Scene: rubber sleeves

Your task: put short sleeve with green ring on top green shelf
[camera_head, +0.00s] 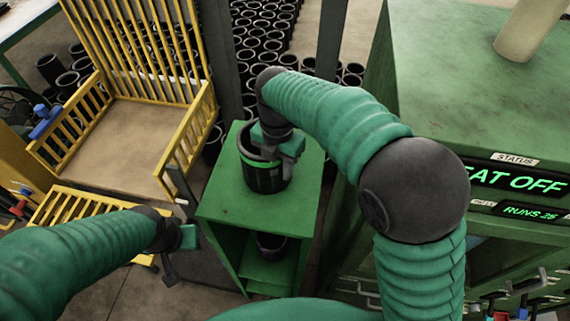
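A short black sleeve with a green ring (265,178) stands upright on the top of the green shelf (232,207). My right gripper (277,150) comes down from above at the sleeve's upper rim. Its fingertips are hidden by the gripper body and the sleeve, so its grip on the rim cannot be told. My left gripper (172,232) is left of the shelf, in front of the yellow cage, with its dark fingers wide apart and nothing between them. Another dark sleeve (271,245) sits on the lower level inside the shelf, partly in shadow.
A yellow barred cage (130,130) with an open front stands at the left. Many black sleeves (262,45) stand on the floor behind. A green machine (470,80) with a lit panel reading "EAT OFF" (518,181) is close on the right. Hand tools hang at the lower right.

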